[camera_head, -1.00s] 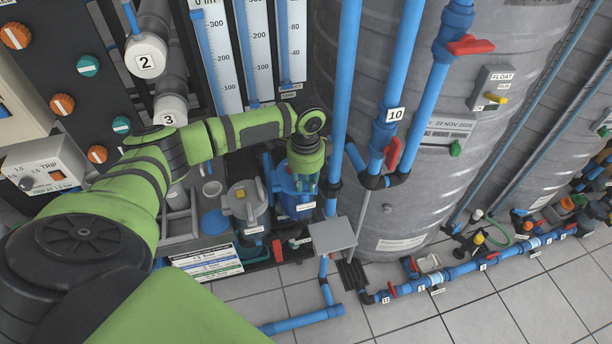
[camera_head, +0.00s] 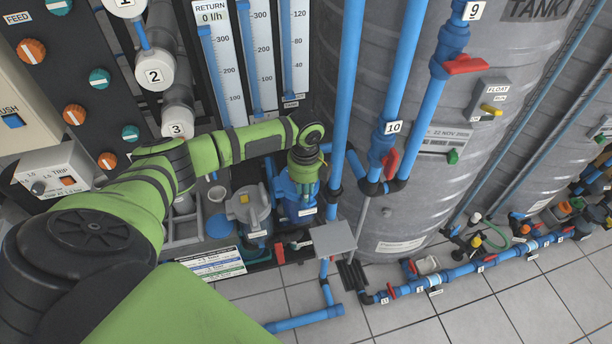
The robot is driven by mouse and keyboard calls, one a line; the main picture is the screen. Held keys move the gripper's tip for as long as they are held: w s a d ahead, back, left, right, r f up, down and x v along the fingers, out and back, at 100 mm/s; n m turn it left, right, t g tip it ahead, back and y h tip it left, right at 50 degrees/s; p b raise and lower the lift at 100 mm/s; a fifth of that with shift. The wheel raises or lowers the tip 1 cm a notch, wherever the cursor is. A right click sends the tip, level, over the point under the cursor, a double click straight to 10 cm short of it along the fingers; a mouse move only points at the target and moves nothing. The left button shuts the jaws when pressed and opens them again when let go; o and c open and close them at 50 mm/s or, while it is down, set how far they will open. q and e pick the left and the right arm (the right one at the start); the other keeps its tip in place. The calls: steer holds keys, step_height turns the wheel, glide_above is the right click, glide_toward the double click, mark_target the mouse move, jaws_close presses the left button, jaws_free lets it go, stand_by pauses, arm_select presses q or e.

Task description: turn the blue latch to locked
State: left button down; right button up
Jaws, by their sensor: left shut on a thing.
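My left arm comes in from the left, and its gripper (camera_head: 305,182) points down at the top of a blue pump-like housing (camera_head: 296,206). The gripper is shut on the blue latch at the top of this housing. My wrist covers the fingertips and most of the latch, so its angle cannot be read. A grey housing (camera_head: 247,208) with a yellow knob stands just left of the blue one. My right gripper is not in view.
Vertical blue pipes (camera_head: 350,85) rise just right of my gripper, in front of the large grey tank (camera_head: 455,170). A grey plate (camera_head: 333,239) sits in front. A label board (camera_head: 209,263) is at the lower left.

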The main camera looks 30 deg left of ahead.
arm_select(q)
steer(key=shift+s+m, duration=0.1)
steer(key=shift+m, duration=1.8)
steer(key=c, duration=1.1)
jaws_free()
steer(key=shift+a+r, duration=0.1)
steer(key=shift+r, duration=0.05)
steer(key=shift+r, duration=0.35)
step_height(320, 180, up, 11)
steer(key=shift+r, duration=0.1)
